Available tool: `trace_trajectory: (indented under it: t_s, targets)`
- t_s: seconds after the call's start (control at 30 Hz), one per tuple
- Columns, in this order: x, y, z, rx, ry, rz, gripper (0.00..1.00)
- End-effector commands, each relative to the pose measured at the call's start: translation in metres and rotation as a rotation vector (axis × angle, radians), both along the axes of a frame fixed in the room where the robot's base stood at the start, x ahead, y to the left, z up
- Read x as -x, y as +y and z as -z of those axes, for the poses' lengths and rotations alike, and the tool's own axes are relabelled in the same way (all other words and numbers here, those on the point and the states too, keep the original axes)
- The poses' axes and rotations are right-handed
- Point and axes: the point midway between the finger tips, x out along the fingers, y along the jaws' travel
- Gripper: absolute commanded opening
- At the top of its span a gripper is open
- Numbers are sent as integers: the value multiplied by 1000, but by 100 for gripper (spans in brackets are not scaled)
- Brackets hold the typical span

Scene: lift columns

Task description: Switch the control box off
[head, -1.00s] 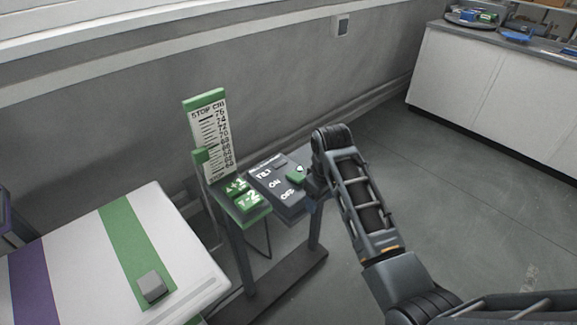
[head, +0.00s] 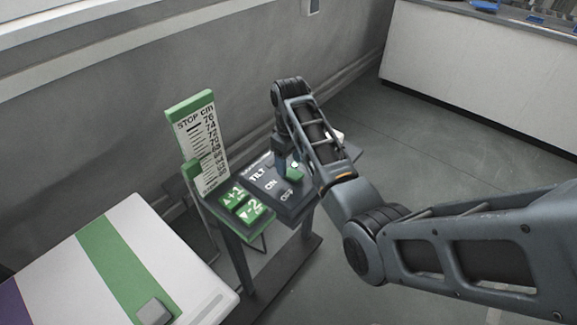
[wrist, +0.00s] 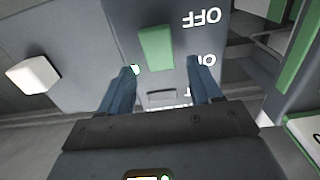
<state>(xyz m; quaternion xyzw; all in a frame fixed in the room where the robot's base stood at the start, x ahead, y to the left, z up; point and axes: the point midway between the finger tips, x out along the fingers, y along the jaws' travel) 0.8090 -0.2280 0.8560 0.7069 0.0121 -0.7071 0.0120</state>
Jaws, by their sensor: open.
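The control box (head: 284,207) is a dark panel marked TILT, ON and OFF, on a stand beside the wall. Its green switch (head: 295,175) sits beside the ON and OFF labels; in the wrist view the green switch (wrist: 156,47) lies level with the space between OFF and ON. A small slot (wrist: 162,96) lies nearer my gripper. My gripper (wrist: 160,78) is open and empty, its blue fingers pointing at the panel on either side of the slot, short of the switch. In the head view my gripper (head: 283,163) is above the TILT end, partly hidden by my arm.
Green +1 and -2 buttons (head: 241,205) adjoin the box on the left, below an upright STOP cm scale (head: 195,125). A white table (head: 190,265) with a green stripe and grey block (head: 153,312) stands at front left. A white counter (head: 480,75) stands behind; floor on the right is clear.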

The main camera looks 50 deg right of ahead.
Motion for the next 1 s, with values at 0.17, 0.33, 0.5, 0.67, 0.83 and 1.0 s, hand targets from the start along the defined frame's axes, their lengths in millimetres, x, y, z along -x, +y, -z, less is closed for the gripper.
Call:
trace_trajectory:
  t_s: [0.17, 0.33, 0.5, 0.67, 0.83, 1.0]
  targets:
    - [0, 0, 22, -1, 2, 0, 64]
    - [0, 0, 30, 0, 0, 0, 64]
    - [0, 0, 31, 0, 0, 0, 64]
    - [0, 0, 31, 0, 0, 0, 55]
    - [0, 0, 31, 0, 0, 0, 39]
    - [0, 0, 31, 0, 0, 0, 23]
